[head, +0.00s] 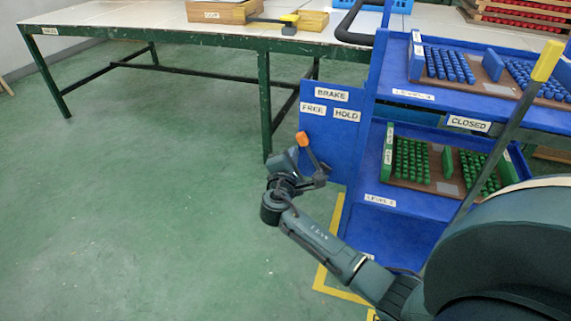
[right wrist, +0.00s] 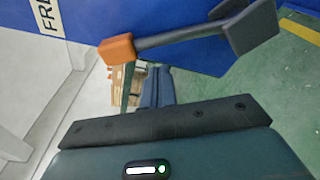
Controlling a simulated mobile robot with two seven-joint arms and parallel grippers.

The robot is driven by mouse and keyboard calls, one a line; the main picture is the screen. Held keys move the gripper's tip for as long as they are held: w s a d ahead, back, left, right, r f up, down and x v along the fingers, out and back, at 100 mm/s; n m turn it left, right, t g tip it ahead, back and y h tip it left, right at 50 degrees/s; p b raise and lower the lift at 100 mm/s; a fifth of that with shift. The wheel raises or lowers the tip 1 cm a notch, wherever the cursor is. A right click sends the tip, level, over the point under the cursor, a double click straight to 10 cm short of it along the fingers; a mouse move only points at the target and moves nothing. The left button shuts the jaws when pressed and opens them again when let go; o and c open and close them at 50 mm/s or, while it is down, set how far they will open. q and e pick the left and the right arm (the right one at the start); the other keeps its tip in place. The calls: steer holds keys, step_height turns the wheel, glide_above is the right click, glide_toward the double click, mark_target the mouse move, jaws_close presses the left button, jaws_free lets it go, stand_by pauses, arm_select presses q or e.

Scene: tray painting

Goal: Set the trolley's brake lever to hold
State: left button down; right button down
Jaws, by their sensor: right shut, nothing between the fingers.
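The brake lever has an orange knob (head: 303,139) and a dark arm. It stands by the blue brake plate (head: 345,156) at the trolley's left end, tilted to the left, toward the FREE label (head: 313,108) and away from the HOLD label (head: 346,115). The right wrist view shows the knob (right wrist: 117,48) and arm (right wrist: 180,39) running to a dark pivot block (right wrist: 252,30). My right gripper (head: 288,161) is shut and empty, just left of and below the knob. Its closed fingers (right wrist: 158,88) show apart from the lever. My left gripper is out of view.
The blue trolley (head: 362,206) holds trays of blue and green pegs on two shelves. A yellow-tipped bar (head: 547,61) rises at right near a CLOSED label (head: 469,123). A green-legged table (head: 150,38) stands behind. The floor (head: 140,200) at left is clear.

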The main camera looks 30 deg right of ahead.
steer(key=shift+s+d+r, duration=0.25)
steer(key=shift+s+r, duration=0.1)
steer(key=shift+s, duration=0.1)
steer(key=shift+s+d+r, duration=0.2)
steer(key=shift+s+r, duration=0.1)
steer(key=shift+s, duration=0.15)
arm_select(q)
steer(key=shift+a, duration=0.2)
arm_select(e)
steer(key=shift+d, duration=0.1)
